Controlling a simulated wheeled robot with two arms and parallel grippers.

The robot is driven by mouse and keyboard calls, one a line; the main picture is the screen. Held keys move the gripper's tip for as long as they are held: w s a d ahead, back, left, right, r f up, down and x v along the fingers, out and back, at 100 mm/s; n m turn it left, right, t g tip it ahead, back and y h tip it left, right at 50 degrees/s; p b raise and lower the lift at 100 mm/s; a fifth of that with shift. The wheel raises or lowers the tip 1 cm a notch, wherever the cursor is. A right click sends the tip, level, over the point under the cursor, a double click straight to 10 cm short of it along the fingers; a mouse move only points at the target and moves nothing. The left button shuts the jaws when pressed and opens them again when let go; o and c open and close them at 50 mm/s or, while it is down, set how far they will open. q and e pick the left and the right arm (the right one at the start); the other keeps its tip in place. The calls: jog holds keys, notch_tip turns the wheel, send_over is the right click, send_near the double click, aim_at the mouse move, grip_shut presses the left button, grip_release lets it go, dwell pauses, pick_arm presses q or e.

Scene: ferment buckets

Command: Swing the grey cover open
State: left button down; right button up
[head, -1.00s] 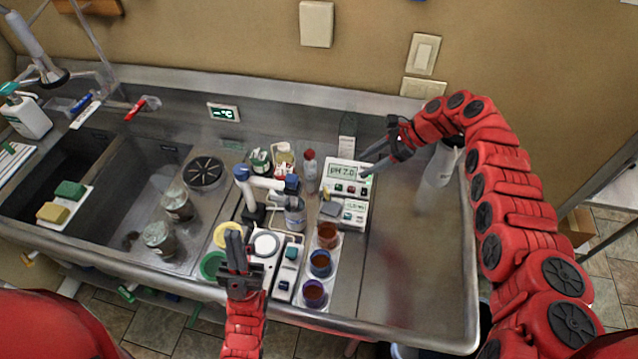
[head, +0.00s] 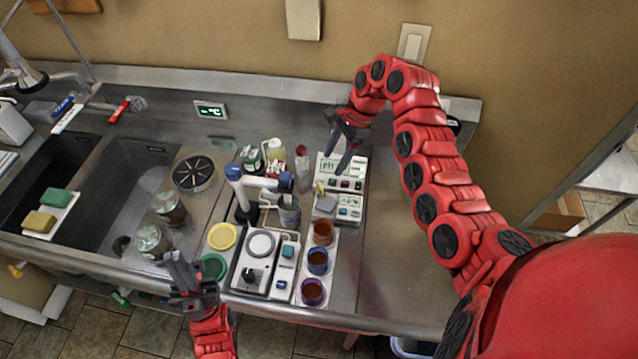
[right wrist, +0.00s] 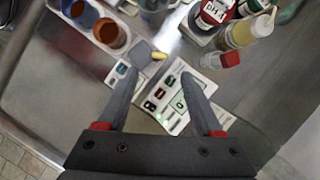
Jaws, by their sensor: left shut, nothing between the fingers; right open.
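The small grey cover (head: 325,203) lies flat at the left of the lower panel of the white pH meter (head: 350,206), with a yellow tab at its edge. It also shows in the right wrist view (right wrist: 142,55), just beyond my fingertips, its yellow tab (right wrist: 158,56) toward the right. My right gripper (head: 337,162) is open above the meter's upper part and partly hides the display; nothing is between its fingers (right wrist: 158,75). My left gripper (head: 184,257) is shut and empty near the counter's front edge, left of the green lid (head: 214,267).
Cups of dark liquid (head: 318,262) stand in front of the meter, and a red-capped bottle (head: 302,165) stands just left of it. A white device with a round plate (head: 261,244) is further left. The steel counter right of the meter (head: 395,270) is clear.

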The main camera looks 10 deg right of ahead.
aim_at(320, 185)
jog(key=p+x, duration=0.1)
jog(key=x, duration=1)
jog(key=shift+s, duration=0.1)
grip_shut()
jog(key=shift+r, duration=0.1)
dwell(0.9)
